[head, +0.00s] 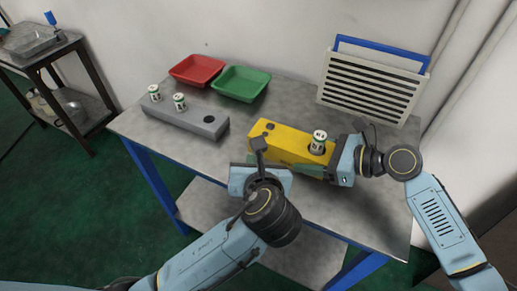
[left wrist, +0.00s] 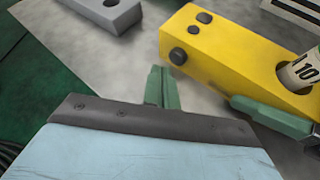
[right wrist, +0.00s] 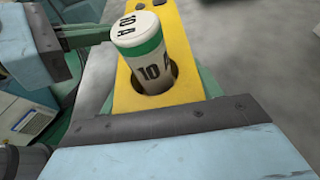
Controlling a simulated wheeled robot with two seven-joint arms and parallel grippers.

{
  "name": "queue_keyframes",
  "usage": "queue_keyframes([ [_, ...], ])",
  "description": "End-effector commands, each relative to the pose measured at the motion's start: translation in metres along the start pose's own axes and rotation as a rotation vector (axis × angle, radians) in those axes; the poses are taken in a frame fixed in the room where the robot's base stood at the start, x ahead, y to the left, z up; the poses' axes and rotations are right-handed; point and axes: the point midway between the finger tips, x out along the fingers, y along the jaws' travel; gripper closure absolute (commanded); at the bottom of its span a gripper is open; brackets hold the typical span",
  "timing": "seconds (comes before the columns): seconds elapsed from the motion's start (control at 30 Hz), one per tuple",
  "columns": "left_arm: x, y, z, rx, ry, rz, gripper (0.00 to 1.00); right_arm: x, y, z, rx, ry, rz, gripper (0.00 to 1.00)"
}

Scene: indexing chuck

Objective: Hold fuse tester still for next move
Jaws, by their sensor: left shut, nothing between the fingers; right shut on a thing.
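The yellow fuse tester (head: 285,143) lies on the table. A white and green fuse (head: 319,141) marked 10 A stands in its round hole; it also shows in the right wrist view (right wrist: 150,60), reaching well above the rim. My right gripper (head: 327,164) is shut on the tester's body near the fuse end, one finger along each side. My left gripper (head: 254,164) is shut and empty, beside the tester's near side. Its closed fingertips show in the left wrist view (left wrist: 161,88), apart from the tester. Dark buttons (left wrist: 195,30) show at the tester's other end.
A grey block (head: 187,119) at left holds two fuses (head: 180,101) and has one empty hole. A red tray (head: 197,69) and a green tray (head: 241,83) stand behind. A louvred panel (head: 372,84) stands at back right. A side table (head: 40,50) stands far left.

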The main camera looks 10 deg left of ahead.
Motion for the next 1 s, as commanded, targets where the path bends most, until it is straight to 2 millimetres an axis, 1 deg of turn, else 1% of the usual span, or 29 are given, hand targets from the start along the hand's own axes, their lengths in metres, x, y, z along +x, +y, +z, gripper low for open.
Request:
queue_keyframes([
  [0.37, 0.0059, -0.0044, 0.0048, -0.001, -0.001, 0.0, 1.0, 0.0, 0.0, 0.0003, 0.0, -0.001, 0.0, 0.65],
  [1.0, 0.0082, -0.0062, 0.0063, -0.001, 0.0, 0.0, 1.0, 0.0, 0.0, 0.0002, 0.0, 0.0, 0.0, 0.65],
])
